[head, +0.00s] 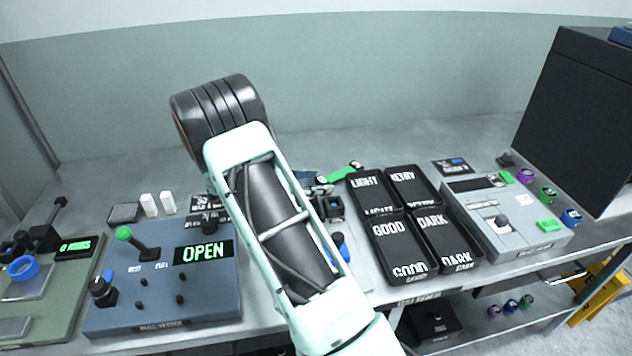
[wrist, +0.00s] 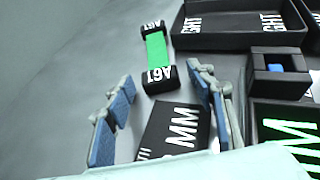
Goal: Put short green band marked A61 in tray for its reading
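The short green band (wrist: 156,52) with black end blocks lies on the bench in the wrist view; white lettering on its ends appears to read A61. In the head view the green band (head: 337,173) lies just left of the LIGHT tray. My gripper (wrist: 160,76) is open and empty, its blue-padded fingers apart, with the band just beyond the fingertips. In the head view my arm mostly hides the gripper. Four black trays stand together: LIGHT (head: 363,203), RETRY (head: 415,203), GOOD (head: 375,245) and DARK (head: 464,240).
A blue-grey tester (head: 160,300) with a green OPEN display stands left of my arm. A grey reader (head: 520,240) stands right of the trays, with coloured rolls beside it. In the wrist view, a black block (wrist: 282,75) and a black label plate (wrist: 175,130) lie close to my fingers.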

